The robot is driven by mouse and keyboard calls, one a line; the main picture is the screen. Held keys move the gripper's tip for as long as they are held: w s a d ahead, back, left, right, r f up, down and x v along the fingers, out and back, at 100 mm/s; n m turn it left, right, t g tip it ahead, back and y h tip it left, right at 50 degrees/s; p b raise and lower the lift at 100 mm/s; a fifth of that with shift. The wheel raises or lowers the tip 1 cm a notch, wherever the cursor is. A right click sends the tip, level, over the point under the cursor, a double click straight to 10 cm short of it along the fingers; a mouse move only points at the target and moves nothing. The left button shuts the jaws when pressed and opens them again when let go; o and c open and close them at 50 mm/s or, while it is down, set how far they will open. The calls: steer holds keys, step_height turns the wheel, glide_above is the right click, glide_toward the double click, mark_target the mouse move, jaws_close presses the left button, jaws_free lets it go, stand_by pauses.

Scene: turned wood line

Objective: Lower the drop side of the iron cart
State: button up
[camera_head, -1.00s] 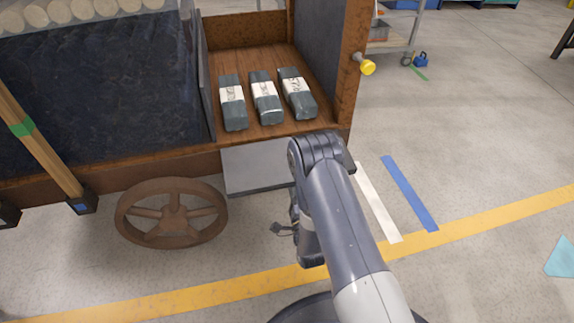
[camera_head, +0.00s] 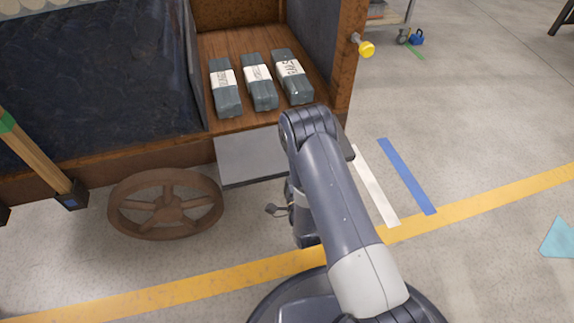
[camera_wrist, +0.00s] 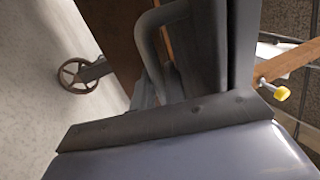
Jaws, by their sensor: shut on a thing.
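The iron cart (camera_head: 120,145) stands at the upper left in the head view, rust-brown with a dark lining. Its grey drop side (camera_head: 248,158) hangs below the edge of the wooden bay floor, and that side of the bay is open. My arm covers the panel's right part. In the wrist view a dark bent bar handle (camera_wrist: 147,35) stands off the dark grey panel. My gripper (camera_wrist: 158,88) is at the lower end of this handle and shut on it; the fingertips are partly hidden. A yellow-headed pin (camera_head: 364,47) sticks out of the right corner post.
Several wrapped grey bars (camera_head: 259,83) lie in the bay. A spoked wheel (camera_head: 166,204) is under the cart. A wooden handle (camera_head: 35,150) leans at the left. A trolley (camera_head: 390,20) is at the back. The floor at right is clear, with tape lines.

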jaws_close()
steer(key=shift+r+g+p, duration=0.3)
steer(key=shift+r+p, duration=0.2)
steer(key=shift+p, duration=0.05)
steer(key=shift+s+d+r+g+h+p, duration=0.1)
steer(key=shift+s+r+g+h+p, duration=0.2)
steer(key=shift+r+g+p, duration=0.45)
steer(key=shift+f, duration=0.15)
